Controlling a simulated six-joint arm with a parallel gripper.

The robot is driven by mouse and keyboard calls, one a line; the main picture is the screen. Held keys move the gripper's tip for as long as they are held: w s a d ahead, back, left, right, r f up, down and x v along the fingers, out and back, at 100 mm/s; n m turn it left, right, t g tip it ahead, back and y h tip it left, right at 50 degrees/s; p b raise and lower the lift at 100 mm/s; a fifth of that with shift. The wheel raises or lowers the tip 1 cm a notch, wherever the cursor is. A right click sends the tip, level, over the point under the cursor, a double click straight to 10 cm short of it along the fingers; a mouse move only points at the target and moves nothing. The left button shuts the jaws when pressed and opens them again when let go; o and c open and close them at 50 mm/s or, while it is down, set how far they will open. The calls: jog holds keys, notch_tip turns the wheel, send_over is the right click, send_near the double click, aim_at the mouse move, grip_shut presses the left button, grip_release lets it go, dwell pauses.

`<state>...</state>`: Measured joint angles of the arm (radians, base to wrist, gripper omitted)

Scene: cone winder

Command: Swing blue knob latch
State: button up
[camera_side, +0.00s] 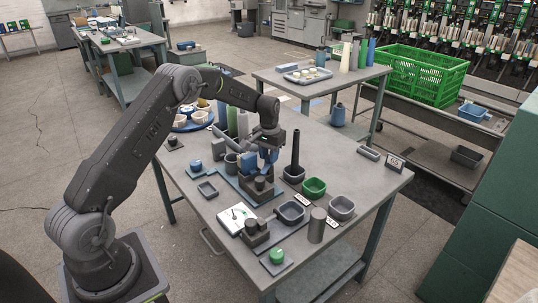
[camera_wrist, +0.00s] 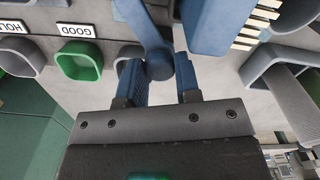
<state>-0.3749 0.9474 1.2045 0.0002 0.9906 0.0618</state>
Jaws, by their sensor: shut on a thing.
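The blue knob (camera_wrist: 160,66) is at the end of a blue latch arm (camera_wrist: 144,24) in the wrist view. My gripper (camera_wrist: 158,75) has its two blue-padded fingers on either side of the knob, shut on it. In the side view my gripper (camera_side: 268,154) is low over the blue fixture (camera_side: 248,163) on the grey table; the knob is hard to make out there. A larger blue block with pale comb-like teeth (camera_wrist: 222,22) stands just right of the fingers in the wrist view.
A tall dark post (camera_side: 295,152) rises close to my gripper. A grey cylinder (camera_side: 317,225) stands near the front edge. Bottles (camera_side: 232,122) stand behind; the table's right side is clearer.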

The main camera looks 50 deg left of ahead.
jog(key=m, duration=0.6)
jog(key=shift+w+r, duration=0.1)
jog(key=shift+m, duration=0.4)
jog(key=o, duration=0.6)
jog(key=shift+o, duration=0.2)
notch_tip(320, 180, up, 14)
dwell(0.3)
jog(key=shift+d, duration=0.1)
